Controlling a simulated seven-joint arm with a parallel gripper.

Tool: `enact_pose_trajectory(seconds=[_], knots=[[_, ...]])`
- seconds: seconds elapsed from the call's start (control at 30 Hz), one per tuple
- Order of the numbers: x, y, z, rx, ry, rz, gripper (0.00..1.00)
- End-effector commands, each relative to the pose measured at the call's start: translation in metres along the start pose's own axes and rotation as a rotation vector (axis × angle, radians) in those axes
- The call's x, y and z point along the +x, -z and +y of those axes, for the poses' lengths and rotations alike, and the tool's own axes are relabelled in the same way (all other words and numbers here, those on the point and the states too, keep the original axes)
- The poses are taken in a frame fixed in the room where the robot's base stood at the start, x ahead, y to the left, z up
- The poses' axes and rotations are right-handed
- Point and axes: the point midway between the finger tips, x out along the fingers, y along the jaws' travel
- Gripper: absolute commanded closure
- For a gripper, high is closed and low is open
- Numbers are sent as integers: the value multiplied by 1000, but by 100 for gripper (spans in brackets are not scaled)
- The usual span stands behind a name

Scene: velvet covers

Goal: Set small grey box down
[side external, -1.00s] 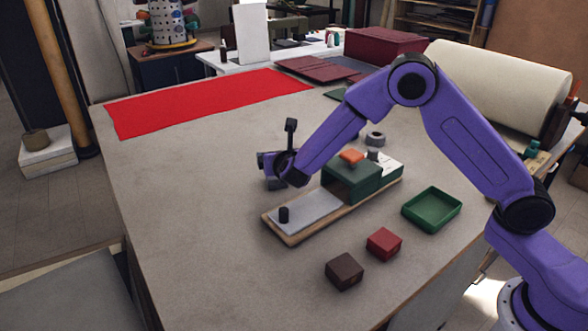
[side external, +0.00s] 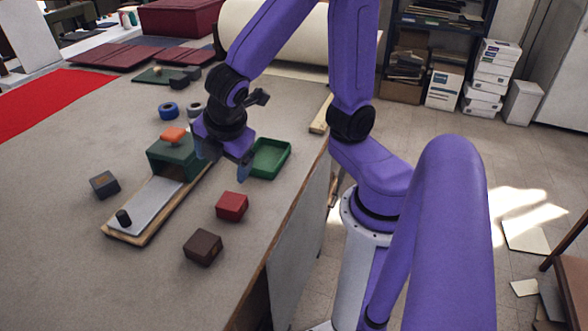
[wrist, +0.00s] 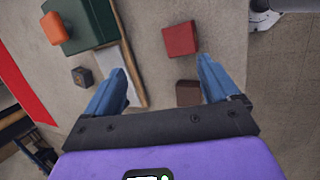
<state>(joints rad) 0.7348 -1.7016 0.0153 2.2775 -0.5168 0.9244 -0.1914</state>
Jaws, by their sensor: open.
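The small grey box (side external: 104,184) rests on the bare tabletop, left of the long wooden board (side external: 147,236). It has a tan patch on top. In the wrist view the small grey box (wrist: 82,76) lies left of my left finger, outside the jaws. My gripper (side external: 228,160) is open and empty, above the table near the green tray, well to the right of the box. In the wrist view its two blue fingers (wrist: 166,82) are spread wide with only tabletop and other boxes below.
The green box (side external: 176,158) with an orange piece on top straddles the board; a black cylinder (side external: 123,217) stands on its plate. The green tray (side external: 270,158), red box (side external: 232,206) and brown box (side external: 203,247) sit rightward. Open table lies left of the grey box.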

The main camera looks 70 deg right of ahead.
Motion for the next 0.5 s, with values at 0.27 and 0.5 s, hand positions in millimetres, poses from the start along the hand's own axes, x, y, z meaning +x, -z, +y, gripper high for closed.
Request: enact_pose_trajectory(seconds=[0.27,0.5], knots=[[-35,-29,-110,325,303,149,11],[-42,-34,-133,395,383,168,11]])
